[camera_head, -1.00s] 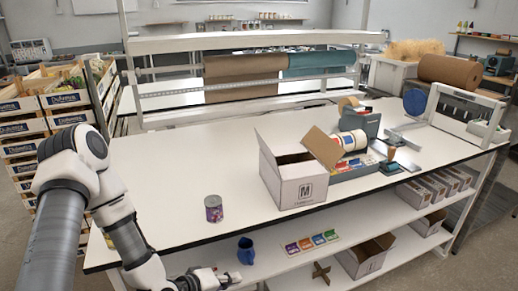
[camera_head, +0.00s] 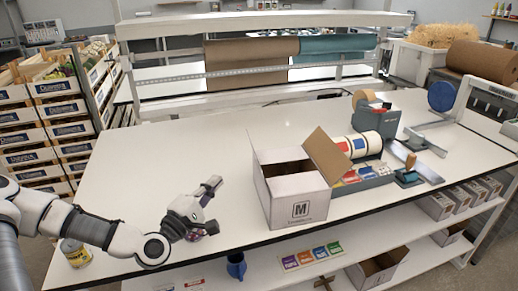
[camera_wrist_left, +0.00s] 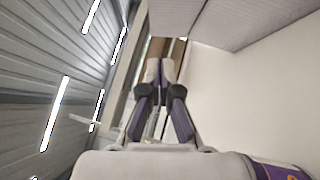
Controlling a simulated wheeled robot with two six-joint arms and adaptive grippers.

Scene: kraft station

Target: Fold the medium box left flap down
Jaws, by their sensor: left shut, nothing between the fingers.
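The medium box (camera_head: 297,204), white outside and brown inside, stands open on the packing table. My left gripper (camera_head: 214,184) is left of the box, above the table and apart from the box. It is shut and empty, and its closed fingers also show in the left wrist view (camera_wrist_left: 160,72). My right gripper is not in view.
The table (camera_head: 160,150) is clear behind and left of my gripper.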

